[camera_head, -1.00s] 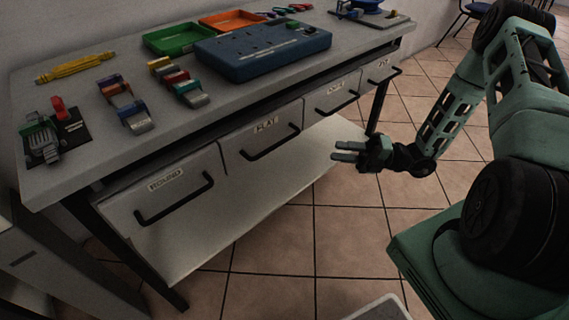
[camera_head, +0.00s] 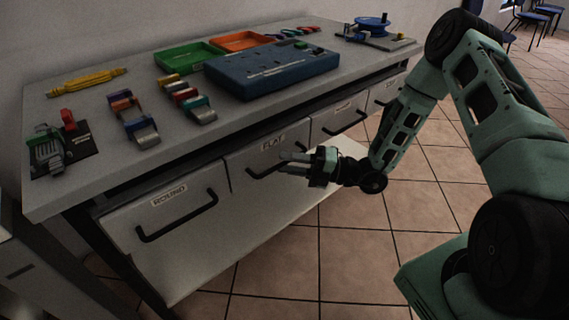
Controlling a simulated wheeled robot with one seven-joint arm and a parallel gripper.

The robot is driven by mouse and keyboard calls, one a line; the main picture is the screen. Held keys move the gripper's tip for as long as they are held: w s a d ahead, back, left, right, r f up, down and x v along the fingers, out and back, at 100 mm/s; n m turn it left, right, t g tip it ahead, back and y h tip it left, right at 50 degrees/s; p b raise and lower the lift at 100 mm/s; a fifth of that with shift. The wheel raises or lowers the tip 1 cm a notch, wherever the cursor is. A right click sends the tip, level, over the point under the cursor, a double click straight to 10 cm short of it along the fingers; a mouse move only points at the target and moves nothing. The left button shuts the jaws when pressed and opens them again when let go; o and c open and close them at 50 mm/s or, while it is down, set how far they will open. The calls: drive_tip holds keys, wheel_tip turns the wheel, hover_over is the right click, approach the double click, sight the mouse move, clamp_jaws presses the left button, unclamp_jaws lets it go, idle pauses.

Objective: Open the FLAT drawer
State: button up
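The FLAT drawer (camera_head: 240,169) is in the row under the workbench top, with a white label reading FLAT (camera_head: 272,143) and a black bar handle (camera_head: 262,173). It looks shut, flush with the drawers beside it. My gripper (camera_head: 288,163) is at the right part of this handle, its fingers pointing left toward the drawer front.
The ROUND drawer (camera_head: 150,212) is to the left, and another labelled drawer (camera_head: 325,125) is to the right; both look shut. On the workbench top (camera_head: 225,130) are a blue box (camera_head: 270,70), green tray (camera_head: 188,56) and orange tray (camera_head: 240,41). Tiled floor in front is clear.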

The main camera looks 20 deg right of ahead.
drive_tip(key=shift+w+a+r, duration=0.1)
drive_tip(key=shift+w+a, duration=0.25)
drive_tip(key=shift+a, duration=0.3)
clamp_jaws()
